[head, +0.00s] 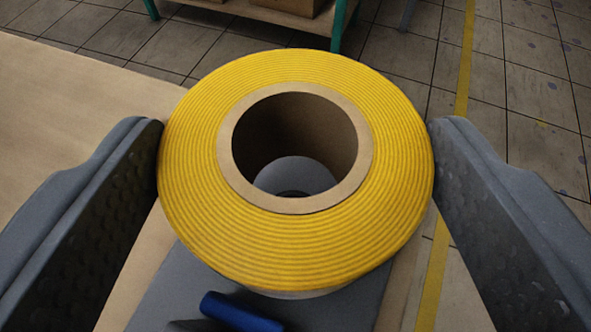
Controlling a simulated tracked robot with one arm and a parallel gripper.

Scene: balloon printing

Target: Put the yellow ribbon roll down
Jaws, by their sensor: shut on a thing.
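The yellow ribbon roll (190,170) fills the middle of the head view, with its brown cardboard core (225,150) facing up toward the camera. My gripper (296,165) is shut on the roll, with one dark textured finger pressed at its left side and the other at its right side. Through the core's hole a light grey round surface shows below. The roll hides most of what lies directly under it, so I cannot tell whether it touches anything there.
A tan tabletop (70,110) spreads at the left. A grey flat surface (165,290) with a blue cylindrical part (240,312) shows below the roll. A shelf with green legs (343,22) stands at the back. Tiled floor with a yellow line (466,60) lies at the right.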

